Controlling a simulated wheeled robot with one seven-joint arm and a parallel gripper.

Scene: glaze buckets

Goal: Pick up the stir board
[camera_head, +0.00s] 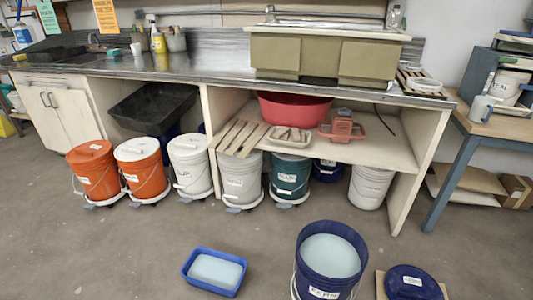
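Several thin wooden slats (240,137) lie side by side at the left end of the low shelf, reaching out over a white bucket. They look like possible stir boards. A flat tan board (382,284) also lies on the floor under a dark blue lid (411,282). I cannot tell which of these is the stir board. An open blue bucket (303,258) of pale liquid stands on the floor in front, with no board visible in it. My gripper is not in view.
A blue tray (214,289) with a pale block or liquid sits on the floor. Orange buckets (97,177) and lidded white buckets (191,170) line the counter front. A red basin (290,107) sits on the low shelf (370,150). The floor at left front is clear.

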